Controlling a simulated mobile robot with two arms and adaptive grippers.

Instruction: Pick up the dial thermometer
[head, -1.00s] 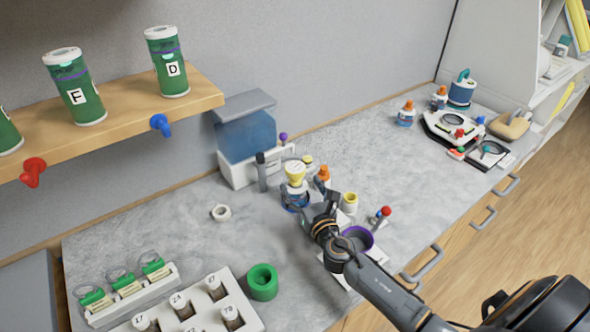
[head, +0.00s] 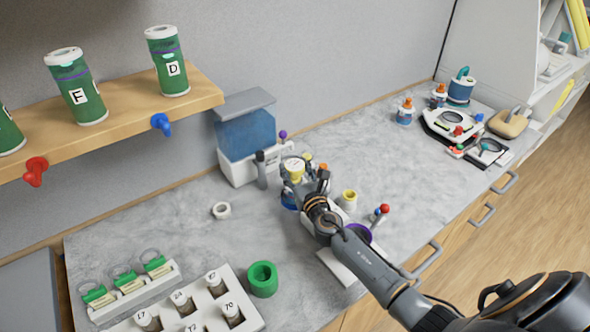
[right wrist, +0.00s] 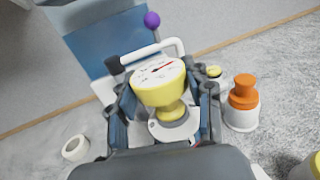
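The dial thermometer (right wrist: 158,84) has a yellow body and a white dial face with a red needle. It stands on a white and grey base in the right wrist view. In the head view its yellow top (head: 293,172) shows, partly hidden by my right gripper (head: 303,181). In the right wrist view my right gripper (right wrist: 167,94) is open, with one finger on each side of the thermometer. Gaps show between the fingers and the yellow body; contact lower down is hidden. My left gripper is not in view.
A blue-tanked box (head: 245,135) stands just behind. An orange-capped bottle (right wrist: 242,103) stands close to the right finger. A white nut (head: 221,210), a green ring (head: 263,279) and a vial rack (head: 248,313) lie to the left and front.

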